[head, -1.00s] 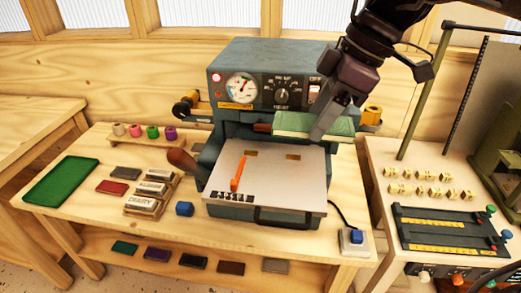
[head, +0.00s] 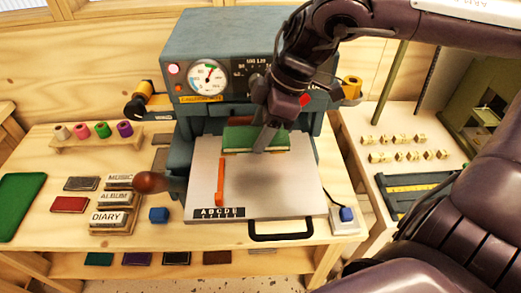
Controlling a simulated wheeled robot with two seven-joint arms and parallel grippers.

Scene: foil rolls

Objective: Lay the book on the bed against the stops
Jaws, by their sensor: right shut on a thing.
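A green book (head: 240,138) with pale page edges is held by my right gripper (head: 265,140), which is shut on its near side. The book is over the back part of the pale bed (head: 285,190) of the press, and a shadow falls on the bed in front of it. I cannot tell whether it touches the bed. An orange stop bar (head: 220,183) lies on the bed to the left and in front of the book. My left gripper is not in view.
The teal press (head: 215,45) with a dial stands behind the bed. A brown-knobbed lever (head: 149,182) is at the bed's left. A black handle (head: 281,237) is at the bed's front.

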